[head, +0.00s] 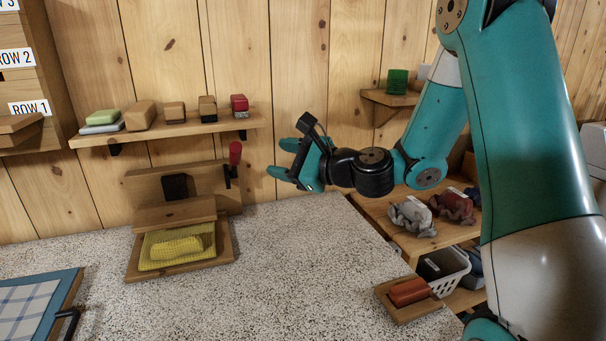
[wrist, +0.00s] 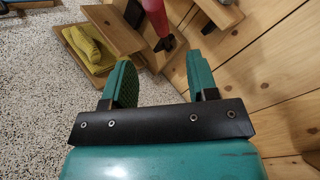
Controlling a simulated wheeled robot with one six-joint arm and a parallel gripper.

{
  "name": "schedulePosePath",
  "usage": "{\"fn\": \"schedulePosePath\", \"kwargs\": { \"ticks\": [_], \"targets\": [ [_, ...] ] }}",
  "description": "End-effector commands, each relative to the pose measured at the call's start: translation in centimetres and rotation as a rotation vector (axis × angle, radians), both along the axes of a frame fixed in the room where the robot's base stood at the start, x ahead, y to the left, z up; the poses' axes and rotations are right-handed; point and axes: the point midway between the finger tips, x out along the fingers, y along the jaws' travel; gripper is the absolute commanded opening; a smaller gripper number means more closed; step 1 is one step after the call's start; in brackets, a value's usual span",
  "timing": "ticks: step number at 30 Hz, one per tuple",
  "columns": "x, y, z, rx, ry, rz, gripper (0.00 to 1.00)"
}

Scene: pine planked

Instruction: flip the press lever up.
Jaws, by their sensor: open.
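The wooden press (head: 183,181) stands at the back left of the speckled counter, against the plank wall. Its lever has a red grip (head: 235,153) on a dark mount at the press's right side; the grip shows above the mount in the head view. In the wrist view the red grip (wrist: 155,17) is at the top, beyond the space between my fingers. My gripper (head: 283,158) is open and empty, to the right of the lever and apart from it. In the wrist view both fingers of my gripper (wrist: 160,65) point toward the press.
A yellow item (head: 176,249) lies on a yellow cloth in the press's tray. A wall shelf (head: 160,133) with several blocks is above the press. A wooden holder (head: 410,299) with a red-brown block is at the counter's right. The counter's middle is clear.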

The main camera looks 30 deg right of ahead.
Motion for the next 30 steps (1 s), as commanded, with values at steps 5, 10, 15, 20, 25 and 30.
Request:
{"fn": "schedulePosePath", "kwargs": {
  "ticks": [5, 10, 15, 20, 25, 30],
  "targets": [
    [-2.7, -1.7, 0.1, -0.001, -0.002, -0.004, 0.54],
    [-3.8, -2.2, 0.4, -0.001, -0.001, -0.001, 0.54],
    [-4.0, -2.2, 0.4, 0.0, -0.001, 0.001, 0.54],
    [-4.0, -2.2, 0.4, 0.0, -0.001, 0.001, 0.54],
    [-4.0, -2.2, 0.4, 0.0, -0.001, 0.001, 0.54],
    [-4.5, -0.5, 0.4, -0.073, -0.014, 0.065, 0.54]
  ]
}}
